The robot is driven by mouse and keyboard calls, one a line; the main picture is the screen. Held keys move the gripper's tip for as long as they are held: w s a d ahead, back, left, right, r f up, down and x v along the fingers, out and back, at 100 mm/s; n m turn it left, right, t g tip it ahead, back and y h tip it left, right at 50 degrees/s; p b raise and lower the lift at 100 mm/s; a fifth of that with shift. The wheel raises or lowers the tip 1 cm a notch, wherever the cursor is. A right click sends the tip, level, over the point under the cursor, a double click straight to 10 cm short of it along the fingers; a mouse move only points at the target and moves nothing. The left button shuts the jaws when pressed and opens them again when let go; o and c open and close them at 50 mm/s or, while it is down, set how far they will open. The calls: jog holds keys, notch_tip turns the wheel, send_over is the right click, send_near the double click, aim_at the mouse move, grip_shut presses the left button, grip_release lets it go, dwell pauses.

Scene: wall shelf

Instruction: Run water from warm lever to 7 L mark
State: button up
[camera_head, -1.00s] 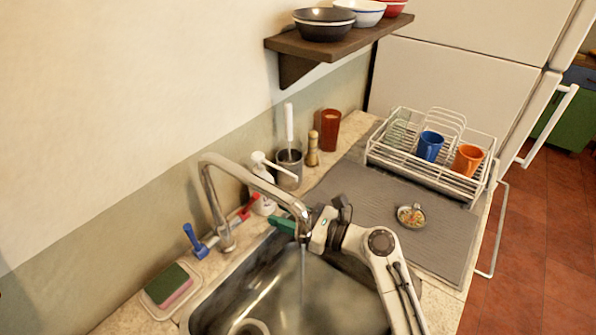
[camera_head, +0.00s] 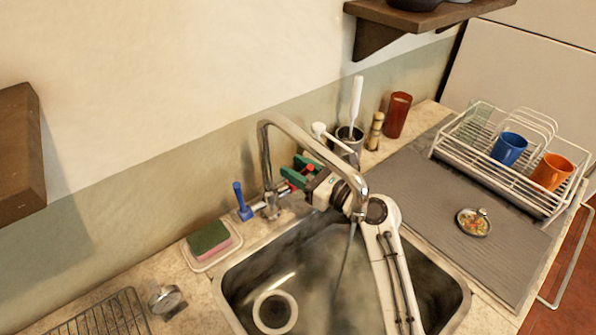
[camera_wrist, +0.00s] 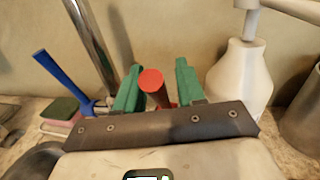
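The chrome tap (camera_head: 266,160) arches over the steel sink (camera_head: 240,268), and a thin stream of water (camera_head: 346,255) falls from its spout. The red lever (camera_wrist: 152,84) is at the tap's right; its end also shows in the head view (camera_head: 309,168). The blue lever (camera_head: 241,201) stands upright at the left and shows in the wrist view (camera_wrist: 62,82). My gripper (camera_wrist: 158,80) is open, its green fingers either side of the red lever with gaps visible. In the head view my gripper (camera_head: 300,172) is behind the spout. I cannot make out a 7 L mark.
A white soap pump (camera_wrist: 240,75) stands close to the right finger. A sponge (camera_head: 208,238) on a dish lies left of the tap. A pale ring (camera_head: 275,312) lies in the sink. A dish rack (camera_head: 480,165) stands right; a wall shelf (camera_head: 18,150) juts in at left.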

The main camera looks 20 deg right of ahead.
jog(key=shift+c, duration=0.3)
grip_shut()
dwell(0.4)
